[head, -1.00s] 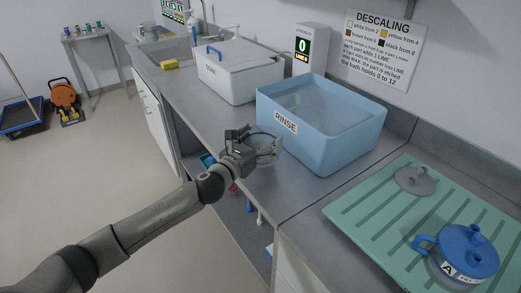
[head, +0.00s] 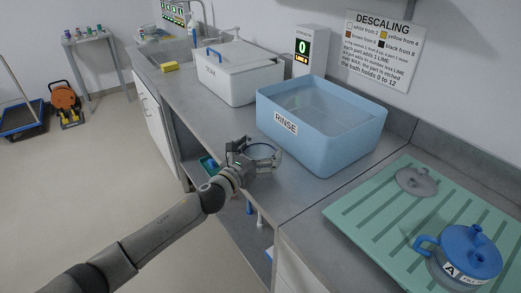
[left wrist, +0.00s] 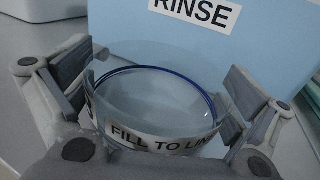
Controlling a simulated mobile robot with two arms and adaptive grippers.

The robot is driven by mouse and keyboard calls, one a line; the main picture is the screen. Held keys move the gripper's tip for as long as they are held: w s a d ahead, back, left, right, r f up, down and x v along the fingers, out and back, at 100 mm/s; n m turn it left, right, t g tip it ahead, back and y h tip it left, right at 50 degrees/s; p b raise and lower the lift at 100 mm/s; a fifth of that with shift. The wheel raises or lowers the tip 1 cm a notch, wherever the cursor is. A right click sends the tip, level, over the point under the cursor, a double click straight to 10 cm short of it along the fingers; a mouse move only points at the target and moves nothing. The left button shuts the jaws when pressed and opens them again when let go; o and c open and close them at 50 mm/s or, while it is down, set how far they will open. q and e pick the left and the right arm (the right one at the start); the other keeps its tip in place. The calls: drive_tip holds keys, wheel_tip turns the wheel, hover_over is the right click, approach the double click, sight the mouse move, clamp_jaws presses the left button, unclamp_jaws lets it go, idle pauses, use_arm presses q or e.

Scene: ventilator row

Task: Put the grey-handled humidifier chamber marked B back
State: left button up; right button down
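My left gripper (head: 258,160) is shut on a clear round chamber body (left wrist: 150,110), with its fingers on opposite sides. In the head view the chamber (head: 263,151) is at the counter's front edge, before the blue RINSE basin (head: 330,149). I cannot tell whether it touches the counter. A flat grey lid-like piece (head: 416,181) lies on the green drain mat (head: 352,211). A blue-lidded chamber marked A (head: 467,257) stands on the mat's near right. My right gripper is out of view.
A white lidded tub (head: 240,82) with a blue handle stands left of the basin. A display reading 0 (head: 311,50) and a DESCALING sign (head: 383,48) are behind. A sink (head: 178,52) and yellow sponge (head: 169,66) are farther left. The mat's middle is clear.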

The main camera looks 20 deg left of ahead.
use_arm(q)
drive_tip(key=shift+r, duration=0.15)
drive_tip(key=b+v, duration=0.1)
drive_tip(key=v, duration=1.1)
